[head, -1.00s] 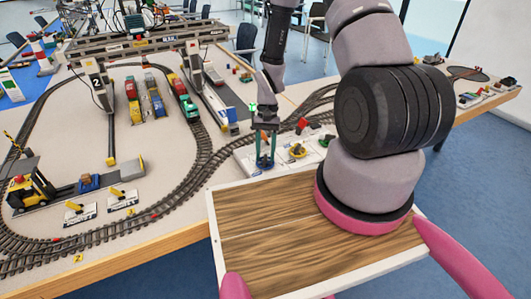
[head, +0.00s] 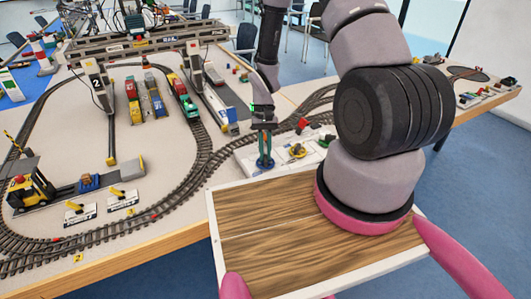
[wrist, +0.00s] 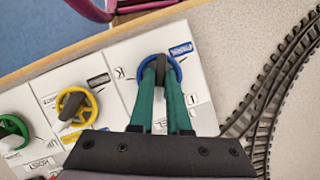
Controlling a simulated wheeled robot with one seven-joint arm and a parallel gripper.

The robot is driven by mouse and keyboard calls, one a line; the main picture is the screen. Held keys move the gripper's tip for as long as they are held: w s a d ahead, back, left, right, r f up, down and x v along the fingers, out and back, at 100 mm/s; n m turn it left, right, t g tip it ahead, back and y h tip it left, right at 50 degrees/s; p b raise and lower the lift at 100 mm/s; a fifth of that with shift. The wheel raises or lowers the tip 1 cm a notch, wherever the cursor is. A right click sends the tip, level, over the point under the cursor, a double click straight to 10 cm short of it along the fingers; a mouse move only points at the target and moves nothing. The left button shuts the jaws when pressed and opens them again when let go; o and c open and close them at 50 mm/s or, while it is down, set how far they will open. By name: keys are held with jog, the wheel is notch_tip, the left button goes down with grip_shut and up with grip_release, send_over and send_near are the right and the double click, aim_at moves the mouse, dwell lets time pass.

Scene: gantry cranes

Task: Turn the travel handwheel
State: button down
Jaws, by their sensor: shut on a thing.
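The travel handwheel is a blue wheel (wrist: 144,65) on a white panel (wrist: 120,55), beside a blue label whose small upside-down letters are hard to read. In the head view the blue wheel (head: 261,166) shows at the tips of my gripper. My gripper (head: 265,158) points down with its teal fingers close together. In the wrist view my gripper (wrist: 162,66) has its fingertips inside the wheel's ring, shut on its middle part. The fingers hide the hub and part of the near rim.
A yellow wheel (wrist: 66,101) and a green wheel (wrist: 20,124) sit on neighbouring white panels to the left in the wrist view. Curved track (wrist: 285,75) runs close on the right. A wooden tray (head: 260,215) lies in front of the table.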

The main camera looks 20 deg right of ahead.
jog(key=n+h, duration=0.1)
jog(key=n, duration=0.2)
jog(key=n+h, duration=0.1)
jog(key=n, duration=0.2)
jog(key=shift+a+h, duration=0.2)
jog(key=shift+h, duration=0.1)
jog(key=n, duration=0.2)
jog(key=n+t+h, duration=0.1)
jog(key=n, duration=0.2)
jog(key=shift+s+a+n+h, duration=0.1)
jog(key=shift+n+h, duration=0.2)
jog(key=c, duration=0.9)
grip_release()
